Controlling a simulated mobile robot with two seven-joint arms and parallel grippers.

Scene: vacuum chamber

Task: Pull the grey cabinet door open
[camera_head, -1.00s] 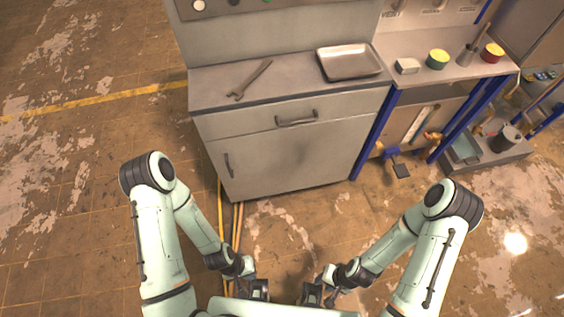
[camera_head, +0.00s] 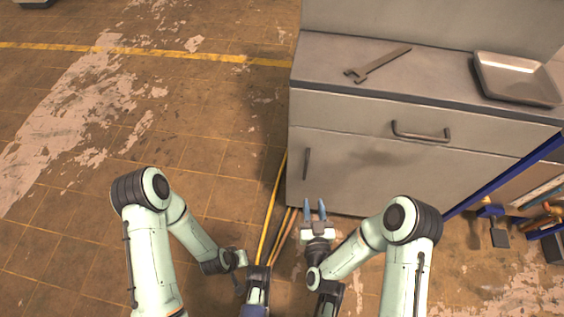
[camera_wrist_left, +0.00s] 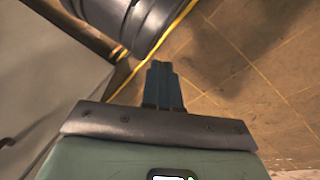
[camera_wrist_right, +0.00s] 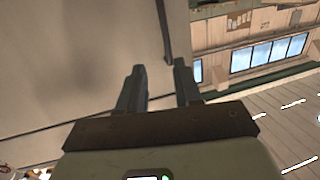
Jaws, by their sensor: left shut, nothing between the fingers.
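The grey cabinet door (camera_head: 360,170) is the lower front panel of the cabinet and looks closed. Its dark vertical handle (camera_head: 307,163) is near the door's left edge; a dark bar, apparently this handle (camera_wrist_right: 163,30), shows ahead of the fingers in the right wrist view. My right gripper (camera_head: 315,206) is open and empty, its fingers pointing toward the door just below the handle in the head view. Its two parted fingers show in the right wrist view (camera_wrist_right: 160,82). My left gripper (camera_wrist_left: 163,72) is shut and empty, low and away from the handle.
A drawer with a horizontal handle (camera_head: 421,132) is above the door. A wrench (camera_head: 378,66) and a metal tray (camera_head: 515,77) lie on the countertop. Yellow and orange lines or cables (camera_head: 273,222) run along the floor by the cabinet. Floor to the left is open.

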